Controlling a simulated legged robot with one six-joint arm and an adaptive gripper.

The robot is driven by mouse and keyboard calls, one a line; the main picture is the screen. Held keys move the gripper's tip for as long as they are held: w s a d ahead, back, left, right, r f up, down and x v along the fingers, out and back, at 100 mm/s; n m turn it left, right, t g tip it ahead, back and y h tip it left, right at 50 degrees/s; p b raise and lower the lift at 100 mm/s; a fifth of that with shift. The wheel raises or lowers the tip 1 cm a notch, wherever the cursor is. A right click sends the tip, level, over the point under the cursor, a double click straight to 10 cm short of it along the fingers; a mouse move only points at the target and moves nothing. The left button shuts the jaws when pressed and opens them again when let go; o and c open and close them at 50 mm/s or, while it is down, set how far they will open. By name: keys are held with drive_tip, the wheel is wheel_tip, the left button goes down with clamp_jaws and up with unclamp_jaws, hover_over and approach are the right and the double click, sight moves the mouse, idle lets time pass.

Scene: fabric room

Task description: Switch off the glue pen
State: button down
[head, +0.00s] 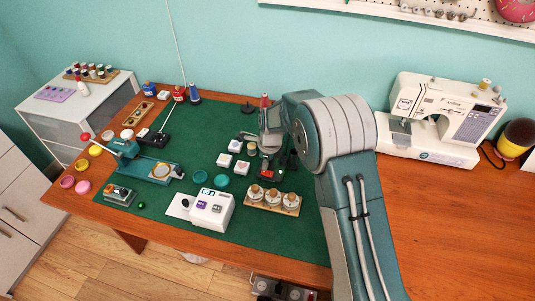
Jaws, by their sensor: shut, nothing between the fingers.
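I cannot tell for certain which item is the glue pen. A slim pale stick with a red end (178,96) leans up from a small black base (153,138) at the back left of the green mat, and may be it. Its switch is too small to make out. My gripper (268,174) is low over the middle right of the mat, right of the small white blocks and well away from that stick. Its fingers look dark and small, partly hidden by the wrist, and it appears shut and empty.
A teal press (150,168) stands at the mat's left. A small grey box (118,195) and a white device (210,208) are at the front. A wooden rack (272,200) is just before my gripper. A sewing machine (440,120) stands right. The table's front right is clear.

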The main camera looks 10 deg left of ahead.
drive_tip(key=shift+a+f, duration=0.25)
drive_tip(key=shift+f, duration=0.7)
drive_tip(key=shift+d+f, duration=0.1)
drive_tip(key=shift+f, duration=0.1)
drive_tip(key=shift+f, duration=0.15)
drive_tip(key=shift+d, duration=0.1)
drive_tip(key=shift+d+r, duration=0.2)
drive_tip(key=shift+d, duration=0.5)
drive_tip(key=shift+r, duration=0.1)
